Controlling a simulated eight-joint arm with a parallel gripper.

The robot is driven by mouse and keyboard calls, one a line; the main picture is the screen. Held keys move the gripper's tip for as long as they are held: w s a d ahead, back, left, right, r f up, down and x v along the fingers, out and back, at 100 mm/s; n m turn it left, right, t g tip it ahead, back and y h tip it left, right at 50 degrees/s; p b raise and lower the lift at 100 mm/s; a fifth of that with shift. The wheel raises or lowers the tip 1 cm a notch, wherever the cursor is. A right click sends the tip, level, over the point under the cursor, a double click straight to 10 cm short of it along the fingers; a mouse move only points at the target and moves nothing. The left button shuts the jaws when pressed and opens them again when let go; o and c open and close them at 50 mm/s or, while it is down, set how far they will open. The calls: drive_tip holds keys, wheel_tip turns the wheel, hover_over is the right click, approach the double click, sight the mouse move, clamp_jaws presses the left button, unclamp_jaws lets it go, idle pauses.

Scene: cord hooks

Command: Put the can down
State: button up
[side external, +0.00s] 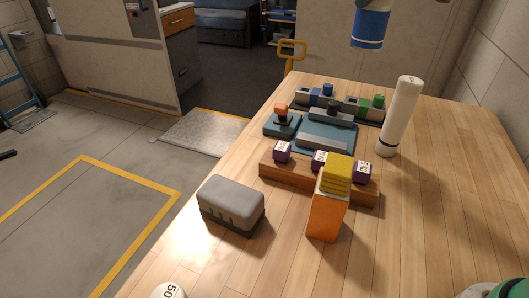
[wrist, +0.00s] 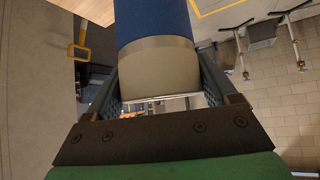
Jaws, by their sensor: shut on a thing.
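The can is a blue cylinder with a pale band; in the side external view the can (side external: 370,27) hangs upright at the top edge, its upper part cut off by the frame. It appears clear of the wooden table (side external: 440,210), above its far end. In the wrist view the can (wrist: 155,25) lies between the two fingers of my gripper (wrist: 160,75), blue beyond a silver band and a beige end. My gripper is shut on it. The gripper is out of frame in the side external view.
A wooden rail (side external: 290,183) with purple cubes, an orange box (side external: 326,217) topped by a yellow block (side external: 337,174), and a grey box (side external: 231,203) stand nearer. Blue stations (side external: 325,138) lie behind. The table's right side is clear.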

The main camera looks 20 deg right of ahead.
drive_tip(key=s+d+f+m+h, duration=0.1)
drive_tip(key=d+f+m+h, duration=0.1)
drive_tip(key=d, duration=1)
drive_tip(key=s+d+f+m+h, duration=0.1)
drive_tip(key=s+d+f+m, duration=0.1)
drive_tip(key=d, duration=0.9)
drive_tip(key=shift+t, duration=0.3)
wheel_tip(320, 180, down, 19)
drive_tip(key=shift+f, duration=0.2)
drive_tip(key=shift+f, duration=0.15)
drive_tip(key=o, duration=1.4)
drive_tip(key=v, duration=1.2)
drive_tip(key=shift+a, duration=0.2)
